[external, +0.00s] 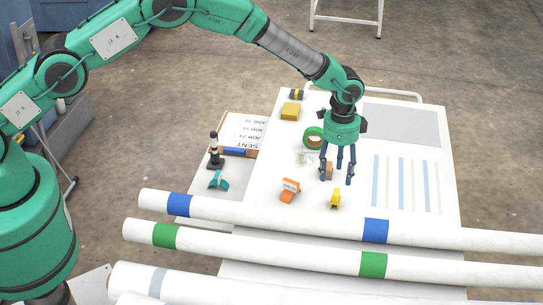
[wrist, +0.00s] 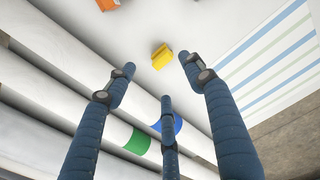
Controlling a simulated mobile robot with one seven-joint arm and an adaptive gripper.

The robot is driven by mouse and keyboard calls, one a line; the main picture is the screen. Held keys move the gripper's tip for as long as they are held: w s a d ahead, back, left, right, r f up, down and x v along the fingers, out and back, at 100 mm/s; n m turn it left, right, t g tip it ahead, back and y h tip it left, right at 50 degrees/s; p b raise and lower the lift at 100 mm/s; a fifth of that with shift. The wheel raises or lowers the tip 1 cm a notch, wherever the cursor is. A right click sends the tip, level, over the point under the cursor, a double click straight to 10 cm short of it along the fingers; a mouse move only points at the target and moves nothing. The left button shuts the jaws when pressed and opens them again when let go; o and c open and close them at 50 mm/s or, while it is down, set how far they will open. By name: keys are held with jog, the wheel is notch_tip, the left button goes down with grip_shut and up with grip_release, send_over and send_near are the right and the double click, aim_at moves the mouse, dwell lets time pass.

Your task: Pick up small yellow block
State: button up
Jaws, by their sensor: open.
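A small yellow block (external: 335,198) lies on the white table (external: 405,200) near the front rolls. It also shows in the wrist view (wrist: 161,57), beyond the fingertips and between the two longer-looking fingers. My gripper (external: 338,179) has three dark blue fingers, spread open and empty, pointing down above the table just behind the yellow block. A larger yellow block (external: 290,111) lies farther back on the left. A tan block (external: 328,170) is partly hidden behind the fingers.
An orange object (external: 290,189) lies left of the small yellow block. A green tape roll (external: 313,138) sits behind. White rolls with a blue band (external: 375,231) and a green band (external: 373,265) cross the front. A clipboard (external: 240,132) lies at left. Striped sheet (external: 402,183) lies right.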

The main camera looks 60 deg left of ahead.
aim_at(335, 192)
jog(key=shift+f, duration=2.8)
jog(key=shift+f, duration=0.1)
jog(key=shift+a+f+b, duration=0.1)
jog(key=shift+f+b, duration=0.4)
jog(key=shift+f, duration=2)
jog(key=c, duration=1.1)
